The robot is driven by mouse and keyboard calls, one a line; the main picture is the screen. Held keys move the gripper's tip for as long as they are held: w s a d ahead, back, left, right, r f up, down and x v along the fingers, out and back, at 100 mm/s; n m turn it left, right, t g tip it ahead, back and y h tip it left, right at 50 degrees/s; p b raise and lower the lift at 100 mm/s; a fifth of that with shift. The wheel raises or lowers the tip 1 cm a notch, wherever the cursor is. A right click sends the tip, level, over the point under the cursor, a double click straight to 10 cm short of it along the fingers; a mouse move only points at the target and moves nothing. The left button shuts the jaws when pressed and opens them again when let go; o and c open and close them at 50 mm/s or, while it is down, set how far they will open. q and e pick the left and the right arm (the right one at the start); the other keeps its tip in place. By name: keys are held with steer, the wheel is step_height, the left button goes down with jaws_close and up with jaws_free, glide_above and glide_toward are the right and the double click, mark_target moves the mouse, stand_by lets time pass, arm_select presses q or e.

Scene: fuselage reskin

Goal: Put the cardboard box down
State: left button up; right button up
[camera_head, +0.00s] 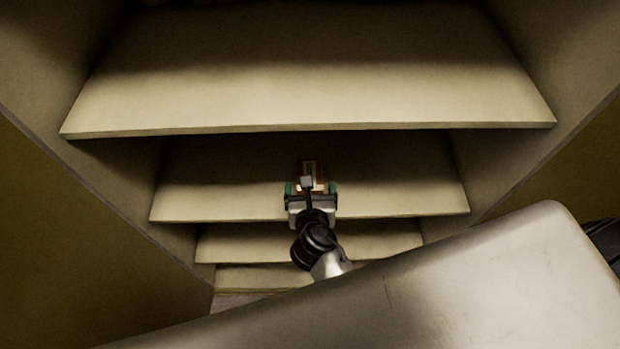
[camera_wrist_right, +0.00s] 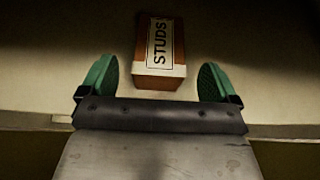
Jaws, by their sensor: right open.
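The cardboard box (camera_wrist_right: 160,48) is brown with a white label reading STUDS. It rests on a shelf board (camera_head: 220,200), the second one down in the head view, where the box (camera_head: 309,166) is small and partly hidden by my right gripper (camera_head: 311,188). In the right wrist view my right gripper (camera_wrist_right: 158,62) is open, its green fingers wide apart. The near end of the box lies between and slightly ahead of the fingers, with a gap on each side. My left gripper is not in view.
A wide upper shelf (camera_head: 310,95) overhangs the box's shelf. Lower shelves (camera_head: 250,245) sit below it. Side walls (camera_head: 110,180) close in on both sides. The box's shelf looks clear to the left and right of the box.

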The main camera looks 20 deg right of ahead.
steer(key=v, duration=0.6)
steer(key=shift+s, duration=0.2)
steer(key=s+d+f+m+g+y, duration=0.1)
steer(key=s+f+m+g+y, duration=0.3)
steer(key=f, duration=0.9)
steer(key=s+d+f+m+g+h, duration=0.1)
steer(key=s+f+m+g, duration=0.1)
steer(key=s+f+m, duration=0.8)
steer(key=s+d+f+m+g, duration=0.3)
steer(key=s+d+f+m, duration=0.2)
steer(key=s+f+m, duration=0.3)
steer(key=s+d+f+m+g, duration=0.2)
steer(key=s+d+f+m, duration=0.3)
steer(key=s+f+m, duration=0.3)
steer(key=shift+d+f+g+y, duration=0.25)
steer(key=shift+f+g+y, duration=0.05)
steer(key=shift+f+g, duration=0.1)
steer(key=shift+c, duration=0.4)
